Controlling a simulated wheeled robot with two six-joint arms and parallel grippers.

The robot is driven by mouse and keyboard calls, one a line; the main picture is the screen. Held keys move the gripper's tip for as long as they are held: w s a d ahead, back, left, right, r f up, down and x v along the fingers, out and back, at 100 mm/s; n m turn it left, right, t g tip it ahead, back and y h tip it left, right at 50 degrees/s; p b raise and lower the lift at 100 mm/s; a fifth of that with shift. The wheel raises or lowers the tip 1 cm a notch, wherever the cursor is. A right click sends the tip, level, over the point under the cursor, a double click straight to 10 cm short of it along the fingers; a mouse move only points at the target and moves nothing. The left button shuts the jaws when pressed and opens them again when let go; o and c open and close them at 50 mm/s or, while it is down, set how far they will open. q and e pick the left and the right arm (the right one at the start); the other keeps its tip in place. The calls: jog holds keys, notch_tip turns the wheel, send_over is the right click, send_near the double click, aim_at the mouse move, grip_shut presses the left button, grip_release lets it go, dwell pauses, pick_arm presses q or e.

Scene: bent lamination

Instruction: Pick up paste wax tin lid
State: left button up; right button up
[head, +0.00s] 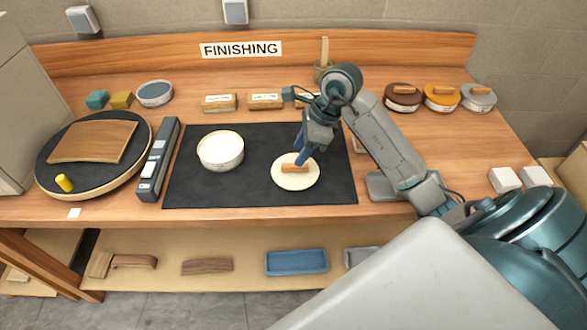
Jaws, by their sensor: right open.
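The paste wax tin lid (283,178) is a round cream disc with an orange-brown bar handle across its top. It lies flat on the black mat (250,195). The open cream tin (221,152) stands on the mat to the left of the lid. My right gripper (299,165) points down at the lid's handle, with its blue fingers at or just above it. It is open; I cannot tell whether the fingers touch the handle, and they hide part of the lid's far side. My left gripper does not show.
A round turntable (45,178) with a curved wooden piece and a long grey tool (160,155) stand left of the mat. Wooden blocks (219,103) line the back. Lidded tins (441,96) stand at back right. White blocks (504,179) sit at the right edge.

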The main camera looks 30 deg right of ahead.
aim_at(295, 169)
jog(key=f+p, duration=0.2)
jog(key=f, duration=0.1)
jog(key=shift+w+a+f, duration=0.2)
jog(key=shift+f, duration=0.1)
jog(key=shift+w+a+f, duration=0.1)
jog(key=shift+a+f, duration=0.05)
jog(key=shift+f, duration=0.45)
jog(key=shift+c, duration=0.9)
jog(key=c, duration=0.7)
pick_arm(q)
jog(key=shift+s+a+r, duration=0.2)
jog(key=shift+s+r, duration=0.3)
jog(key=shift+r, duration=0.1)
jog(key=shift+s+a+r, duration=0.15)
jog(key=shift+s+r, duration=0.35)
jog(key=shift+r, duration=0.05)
pick_arm(e)
grip_shut()
